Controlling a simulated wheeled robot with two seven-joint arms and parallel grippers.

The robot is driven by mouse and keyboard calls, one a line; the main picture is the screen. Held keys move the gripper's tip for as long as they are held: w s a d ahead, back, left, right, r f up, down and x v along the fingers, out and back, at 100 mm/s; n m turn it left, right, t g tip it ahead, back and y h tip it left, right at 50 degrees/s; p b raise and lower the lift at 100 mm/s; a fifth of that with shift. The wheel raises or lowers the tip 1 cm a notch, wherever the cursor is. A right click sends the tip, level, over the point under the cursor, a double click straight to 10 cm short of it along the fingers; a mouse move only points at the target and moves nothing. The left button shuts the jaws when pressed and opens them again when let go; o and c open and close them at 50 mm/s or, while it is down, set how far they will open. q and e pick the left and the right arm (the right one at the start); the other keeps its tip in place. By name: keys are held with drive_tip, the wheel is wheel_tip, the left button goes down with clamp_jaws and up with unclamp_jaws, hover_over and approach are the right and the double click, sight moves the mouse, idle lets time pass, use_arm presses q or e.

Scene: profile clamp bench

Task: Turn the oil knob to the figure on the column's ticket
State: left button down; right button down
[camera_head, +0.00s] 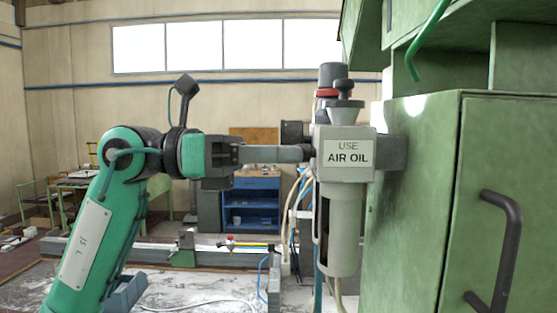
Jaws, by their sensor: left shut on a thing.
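A grey air-oil unit (344,215) with a white label (348,154) reading "USE AIR OIL" is fixed beside the green machine column. A black cap (344,88) stands on top of it. My left gripper (306,153) comes in level from the left, its fingers against the unit's left side. It is shut on a small dark part there, apparently the oil knob, mostly hidden by the fingers. No scale on the knob and no ticket figure can be read. My right gripper is not in view.
A black cap with a red ring (327,78) is behind the unit. The green cabinet (420,200) with a black handle (508,245) closes off the right. A blue shelf unit (252,205) stands farther back.

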use_arm(q)
drive_tip(key=m+b, duration=0.7)
drive_tip(key=m, duration=0.2)
drive_tip(key=shift+r, duration=0.1)
idle(0.4)
drive_tip(key=c, duration=1.3)
unclamp_jaws()
drive_tip(key=shift+b, duration=0.3)
drive_tip(key=shift+w+a+r+b, duration=0.1)
drive_tip(key=shift+a+b, duration=0.8)
drive_tip(key=shift+a, duration=2.55)
drive_tip(key=shift+w+a+b, duration=0.1)
drive_tip(key=shift+a+b, duration=0.8)
drive_tip(key=shift+a, duration=2.55)
